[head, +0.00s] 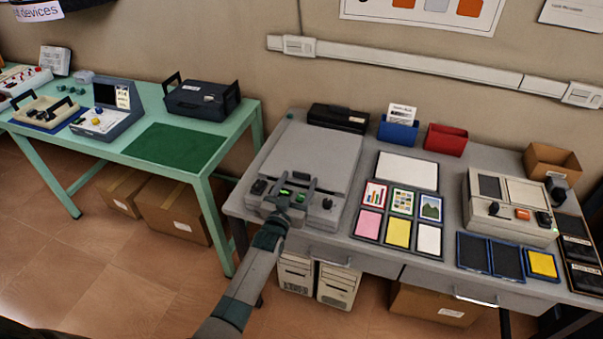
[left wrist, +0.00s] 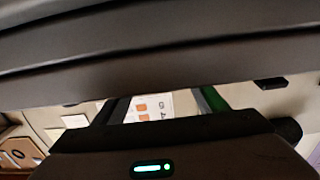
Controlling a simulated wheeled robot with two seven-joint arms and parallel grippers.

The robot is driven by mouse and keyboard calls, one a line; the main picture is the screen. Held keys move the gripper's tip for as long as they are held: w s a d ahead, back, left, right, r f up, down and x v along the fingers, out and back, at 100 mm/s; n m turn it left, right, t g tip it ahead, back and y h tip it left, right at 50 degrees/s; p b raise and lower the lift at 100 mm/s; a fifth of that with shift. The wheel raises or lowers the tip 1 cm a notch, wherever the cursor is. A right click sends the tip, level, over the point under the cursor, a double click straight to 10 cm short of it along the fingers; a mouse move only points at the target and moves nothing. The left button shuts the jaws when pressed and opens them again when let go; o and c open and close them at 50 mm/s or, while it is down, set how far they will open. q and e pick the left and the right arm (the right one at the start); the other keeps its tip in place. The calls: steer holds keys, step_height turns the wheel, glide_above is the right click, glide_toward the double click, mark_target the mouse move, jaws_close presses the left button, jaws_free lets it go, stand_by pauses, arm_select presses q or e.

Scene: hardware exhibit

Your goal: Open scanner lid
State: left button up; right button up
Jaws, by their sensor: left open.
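The grey flatbed scanner stands near the left end of the grey desk in the head view. Its broad flat lid (head: 318,150) lies down over the bed and looks closed. My left gripper (head: 298,186) is at the scanner's front edge, its fingers spread and pointing toward the lid. Nothing shows between the fingers. In the left wrist view the open left gripper (left wrist: 165,104) has a dark, ridged, blurred surface close across the top of the picture; I cannot tell whether the fingers touch it. My right gripper is not in view.
Picture cards (head: 402,200) and coloured pads lie right of the scanner. A black box (head: 338,118), a blue bin (head: 398,131) and a red bin (head: 445,140) stand behind. A beige device (head: 512,205) is at the right. A green table (head: 150,158) stands left.

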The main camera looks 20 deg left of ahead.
mark_target(301, 176)
arm_select(q)
steer(key=shift+w+d, duration=0.1)
steer(key=shift+w, duration=1.8)
steer(key=c, duration=1.5)
